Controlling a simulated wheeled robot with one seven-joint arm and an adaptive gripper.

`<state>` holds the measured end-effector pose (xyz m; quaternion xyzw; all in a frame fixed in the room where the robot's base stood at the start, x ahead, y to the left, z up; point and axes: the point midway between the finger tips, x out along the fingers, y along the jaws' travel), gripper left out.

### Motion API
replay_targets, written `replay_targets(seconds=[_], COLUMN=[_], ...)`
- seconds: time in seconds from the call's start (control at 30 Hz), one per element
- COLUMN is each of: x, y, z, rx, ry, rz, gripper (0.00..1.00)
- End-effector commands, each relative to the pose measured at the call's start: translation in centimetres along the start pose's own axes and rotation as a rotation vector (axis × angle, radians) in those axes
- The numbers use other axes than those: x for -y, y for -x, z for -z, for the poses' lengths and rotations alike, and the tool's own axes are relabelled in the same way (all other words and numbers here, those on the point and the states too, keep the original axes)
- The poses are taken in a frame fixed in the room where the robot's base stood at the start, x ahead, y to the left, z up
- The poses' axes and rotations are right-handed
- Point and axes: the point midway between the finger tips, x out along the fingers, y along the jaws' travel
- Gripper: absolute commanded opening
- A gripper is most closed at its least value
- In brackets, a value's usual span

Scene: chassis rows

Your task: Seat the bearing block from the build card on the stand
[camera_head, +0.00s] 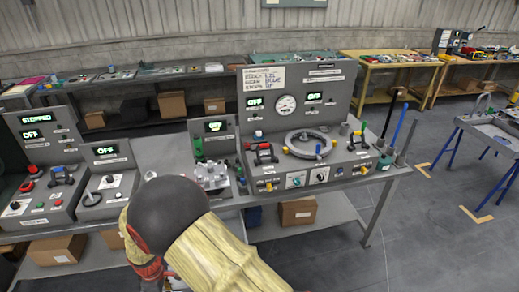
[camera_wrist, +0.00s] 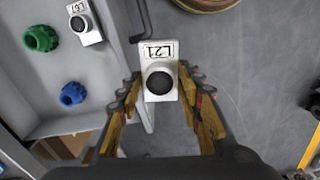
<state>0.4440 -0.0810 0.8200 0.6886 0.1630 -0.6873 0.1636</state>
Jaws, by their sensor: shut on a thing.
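A white bearing block (camera_wrist: 160,60) with a dark round bore is held between the fingers of my gripper (camera_wrist: 160,84) in the wrist view. Its label reads L21, upside down. My gripper is shut on its sides, and the block hangs over the edge of the grey bench with floor beyond. A similar white block (camera_wrist: 86,24) lies on the bench, its label too small to read surely. In the head view a white card (camera_head: 265,78) is on the large console, its text only partly legible. I cannot make out which thing is the stand. My arm hides the gripper there.
A green knob (camera_wrist: 41,38) and a blue knob (camera_wrist: 73,94) are on the panel at left in the wrist view. In the head view several pale pieces (camera_head: 210,175) cluster on the middle console. Grey floor (camera_head: 425,220) is clear at right.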

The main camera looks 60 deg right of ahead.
Motion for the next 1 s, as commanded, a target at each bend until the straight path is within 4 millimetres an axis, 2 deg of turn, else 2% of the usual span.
replay_targets(seconds=[0.3, 0.6, 0.83, 1.0], x=[2.3, 4.0, 4.9, 4.8], y=[-4.1, -7.3, -8.8, -8.8], z=[4.0, 7.1, 8.7, 8.7], rx=[0.001, 0.000, 0.000, -0.003], ry=[-0.208, -0.376, -0.463, -0.469], rz=[0.000, 0.000, 0.000, -0.001], gripper=[0.00, 0.00, 0.00, 0.00])
